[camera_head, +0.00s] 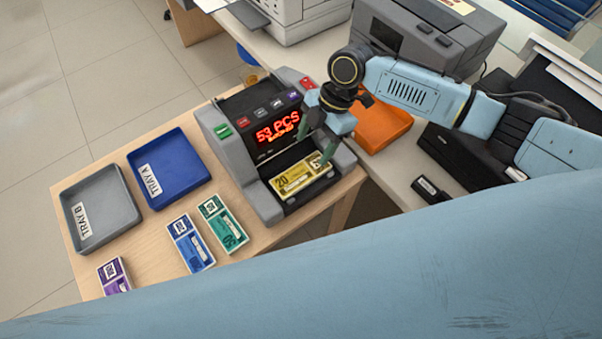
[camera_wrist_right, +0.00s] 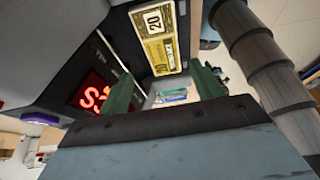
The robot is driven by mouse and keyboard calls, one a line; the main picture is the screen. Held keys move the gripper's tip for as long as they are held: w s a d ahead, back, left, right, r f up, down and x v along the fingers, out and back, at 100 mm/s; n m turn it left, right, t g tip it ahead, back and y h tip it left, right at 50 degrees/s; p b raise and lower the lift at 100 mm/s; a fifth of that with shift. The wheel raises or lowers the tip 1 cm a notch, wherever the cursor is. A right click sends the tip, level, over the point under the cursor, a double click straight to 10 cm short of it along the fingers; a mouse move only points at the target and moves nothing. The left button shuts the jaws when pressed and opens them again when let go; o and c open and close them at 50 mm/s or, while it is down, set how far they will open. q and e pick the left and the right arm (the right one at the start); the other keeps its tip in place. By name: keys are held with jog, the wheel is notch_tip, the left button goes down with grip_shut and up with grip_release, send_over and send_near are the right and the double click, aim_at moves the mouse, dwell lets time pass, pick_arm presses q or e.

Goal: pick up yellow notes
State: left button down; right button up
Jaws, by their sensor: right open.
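The yellow notes (camera_head: 301,177), marked 20, lie in the front slot of the grey counting machine (camera_head: 222,152). They also show in the right wrist view (camera_wrist_right: 155,35), just beyond the fingers. My right gripper (camera_head: 318,150) hangs over the machine's front, its green fingers (camera_wrist_right: 162,92) open and apart, with nothing visible between them. One finger overlaps the right end of the notes in the head view; I cannot tell if it touches. The display (camera_head: 277,130) reads 53 PCS in red. My left gripper is not in view; a large blue arm link of mine covers the lower part of the head view.
A blue tray A (camera_head: 185,150) and a grey tray B (camera_head: 118,190) stand on the wooden table's left. Blue (camera_head: 190,243), green (camera_head: 222,223) and purple (camera_head: 115,278) note bundles lie in front. An orange tray (camera_head: 382,130) is right of the machine.

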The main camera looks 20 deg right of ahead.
aim_at(302, 173)
jog(key=x, duration=0.8)
jog(key=shift+s+d+f, duration=0.1)
jog(key=shift+s+f, duration=0.05)
jog(key=shift+f, duration=0.15)
jog(key=shift+r, duration=0.1)
jog(key=c, duration=0.8)
